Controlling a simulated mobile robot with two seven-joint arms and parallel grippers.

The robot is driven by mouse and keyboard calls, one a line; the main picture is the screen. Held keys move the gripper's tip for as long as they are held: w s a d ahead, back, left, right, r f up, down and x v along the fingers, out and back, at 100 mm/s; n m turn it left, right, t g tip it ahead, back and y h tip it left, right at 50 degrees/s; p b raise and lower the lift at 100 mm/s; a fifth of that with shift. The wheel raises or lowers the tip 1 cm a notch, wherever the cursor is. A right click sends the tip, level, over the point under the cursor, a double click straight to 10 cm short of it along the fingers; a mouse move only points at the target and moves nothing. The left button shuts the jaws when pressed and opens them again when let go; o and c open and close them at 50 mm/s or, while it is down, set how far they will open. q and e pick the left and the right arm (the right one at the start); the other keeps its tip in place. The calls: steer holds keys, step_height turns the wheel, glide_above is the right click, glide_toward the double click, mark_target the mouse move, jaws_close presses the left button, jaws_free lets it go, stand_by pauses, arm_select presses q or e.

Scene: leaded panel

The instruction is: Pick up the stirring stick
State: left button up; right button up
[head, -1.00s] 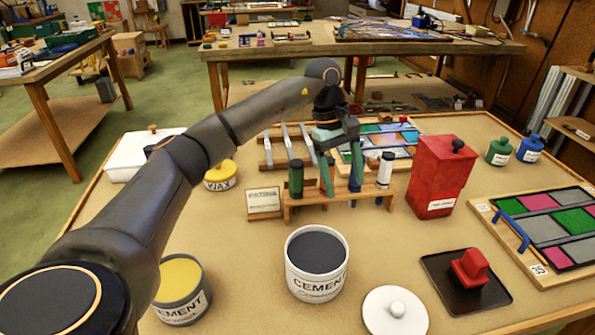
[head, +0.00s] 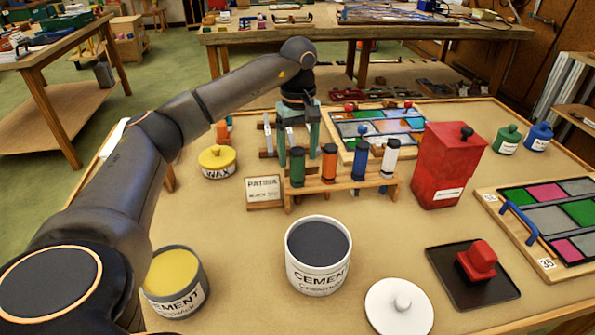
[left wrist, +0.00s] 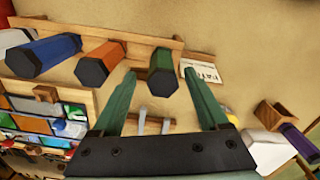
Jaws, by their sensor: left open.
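My left gripper (head: 297,138) is open and empty, behind the wooden rack (head: 340,189) of coloured handles. In the left wrist view its two green fingers (left wrist: 160,85) are spread, with the black-ended green handle (left wrist: 162,72) showing between the tips. I cannot tell contact from these views. Grey bars lie beyond the gripper; one shows in the head view (head: 267,133), and they also show between the fingers in the left wrist view (left wrist: 142,121). I cannot tell for sure which thing is the stirring stick. My right gripper is not in view.
Orange (head: 328,163), blue (head: 360,160) and white (head: 390,158) handles stand in the rack beside the green one. An open cement tub (head: 318,280) is in front. A red box (head: 446,170) stands right, a wax pot (head: 217,162) left, a glass panel (head: 345,145) behind.

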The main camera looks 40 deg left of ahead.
mark_target(297, 167)
arm_select(q)
steer(key=shift+s+d+f, duration=0.1)
steer(key=shift+s+f, duration=0.05)
steer(key=shift+f, duration=0.85)
steer(key=shift+s+d+f, duration=0.1)
steer(key=shift+f, duration=0.85)
jaws_close()
